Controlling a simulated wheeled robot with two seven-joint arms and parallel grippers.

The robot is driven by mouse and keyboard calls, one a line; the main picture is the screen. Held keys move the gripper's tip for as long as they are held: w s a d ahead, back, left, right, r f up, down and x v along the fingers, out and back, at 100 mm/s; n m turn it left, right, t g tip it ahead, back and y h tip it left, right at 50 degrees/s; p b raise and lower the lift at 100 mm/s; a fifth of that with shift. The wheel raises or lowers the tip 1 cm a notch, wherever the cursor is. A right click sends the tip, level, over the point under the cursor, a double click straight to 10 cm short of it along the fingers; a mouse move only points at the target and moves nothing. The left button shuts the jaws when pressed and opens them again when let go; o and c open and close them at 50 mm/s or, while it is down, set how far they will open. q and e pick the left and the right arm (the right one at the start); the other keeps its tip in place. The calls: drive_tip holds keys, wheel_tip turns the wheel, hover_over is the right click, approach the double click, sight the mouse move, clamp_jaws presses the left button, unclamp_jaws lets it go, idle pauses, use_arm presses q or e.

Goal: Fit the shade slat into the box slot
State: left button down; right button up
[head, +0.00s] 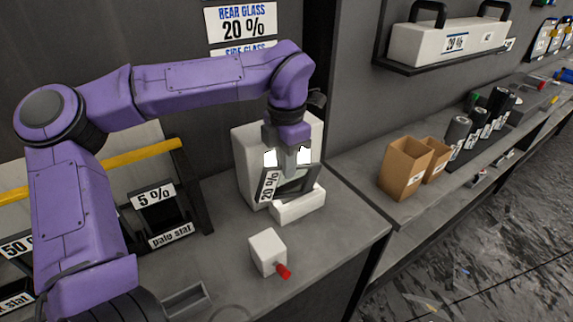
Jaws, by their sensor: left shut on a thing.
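My left gripper (288,158) points down and is shut on a dark shade slat (296,182) with a white "20 %" label along its left side. The slat stands tilted in front of a white box with an upright back (250,158) and a low front block (299,207). The slat's lower edge is at or just above the low block. I cannot tell whether it sits in a slot, as the slot itself is hidden. My right gripper is not in view.
A small white block with a red knob (267,251) stands in front on the grey bench. A rack with a "5 %" slat (155,205) is at the left. Brown open boxes (404,168) and dark rolls stand on the right bench. Bench space right of the white box is clear.

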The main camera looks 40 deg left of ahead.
use_arm(q)
drive_tip(key=shift+f, duration=0.7)
drive_tip(key=shift+f, duration=0.1)
drive_tip(key=c, duration=1.1)
unclamp_jaws()
drive_tip(key=shift+f, duration=0.1)
drive_tip(key=shift+c, duration=0.2)
drive_tip(key=shift+f+b, duration=0.1)
drive_tip(key=shift+b, duration=0.25)
wheel_tip(320, 180, up, 11)
drive_tip(key=w, duration=0.1)
drive_tip(key=shift+f, duration=0.1)
